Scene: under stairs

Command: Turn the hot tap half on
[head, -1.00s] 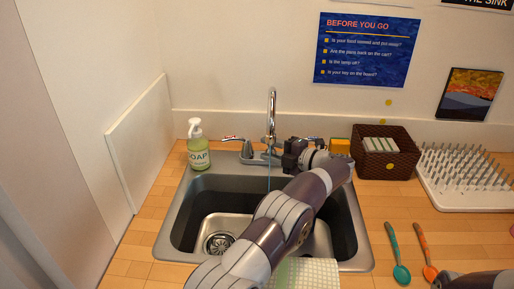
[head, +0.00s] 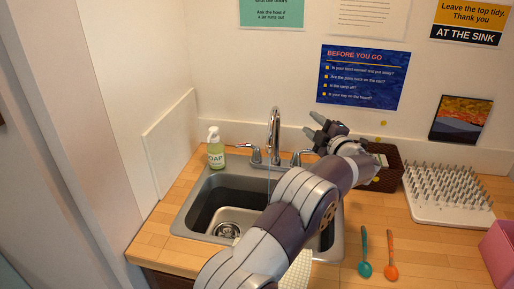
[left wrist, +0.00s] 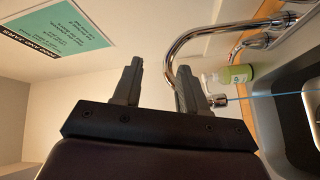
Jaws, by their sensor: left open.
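The chrome tap (head: 275,130) stands behind the sink, with a thin bluish stream falling from its spout. Its left lever (head: 250,149) has a reddish tip and points left. Its right lever (head: 298,157) is partly beside my arm. My left gripper (head: 318,130) is open and empty, raised above and right of the right lever, apart from both levers. In the left wrist view, its two fingers (left wrist: 156,82) are spread with nothing between them, and the tap spout (left wrist: 205,35) arcs beyond the right finger. My right gripper is out of view.
A soap bottle (head: 216,150) stands left of the tap. The sink (head: 190,220) lies below my left arm. A brown basket (head: 388,175) is behind my wrist, with a spiked drying rack (head: 445,195) to its right. Teal (head: 364,255) and orange spoons (head: 390,258) lie on the counter.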

